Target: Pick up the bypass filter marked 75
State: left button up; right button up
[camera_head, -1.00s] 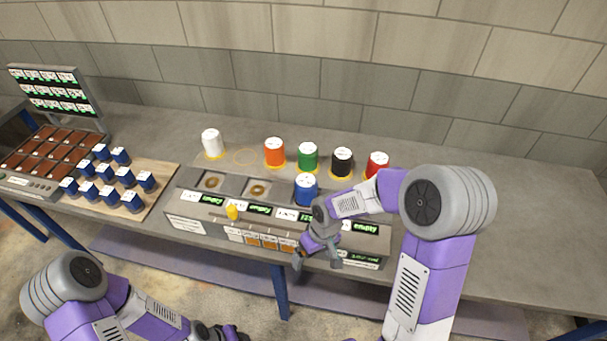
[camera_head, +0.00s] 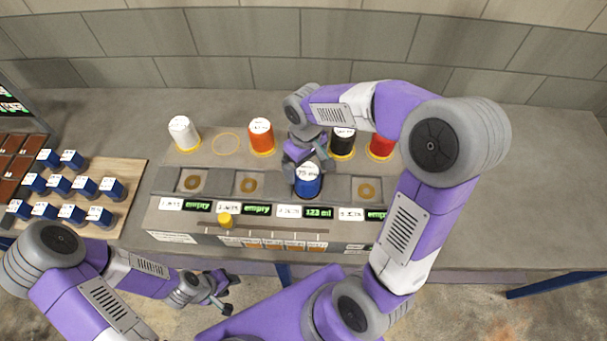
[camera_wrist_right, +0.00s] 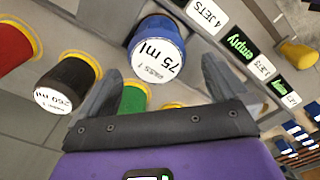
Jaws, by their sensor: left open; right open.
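The bypass filter marked 75 (camera_head: 308,185) is a blue cylinder with a white top, standing upright in a slot of the grey engine row. It also shows in the right wrist view (camera_wrist_right: 157,48), where "75 ml" is readable on its top. My right gripper (camera_head: 309,166) is open just above and behind the blue filter. In the right wrist view its fingers (camera_wrist_right: 155,90) are apart and the filter lies beyond the tips, not gripped. My left gripper (camera_head: 226,297) is open and empty, low in front of the bench, away from the filter.
White (camera_head: 184,133), orange (camera_head: 261,138), black (camera_head: 343,143) and red (camera_head: 381,146) cylinders stand behind the row; a green one (camera_wrist_right: 134,98) shows in the wrist view. A yellow knob (camera_head: 225,220) sits on the front panel. Small blue items stand on a wooden board (camera_head: 125,185) at left.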

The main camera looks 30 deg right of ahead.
jog(key=f, duration=0.6)
jog(key=shift+s+d+f, duration=0.25)
jog(key=shift+s+f, duration=0.1)
jog(key=shift+s, duration=0.05)
jog(key=shift+w+f, duration=0.15)
jog(key=shift+f, duration=0.2)
jog(key=shift+r, duration=0.1)
jog(key=c, duration=1.5)
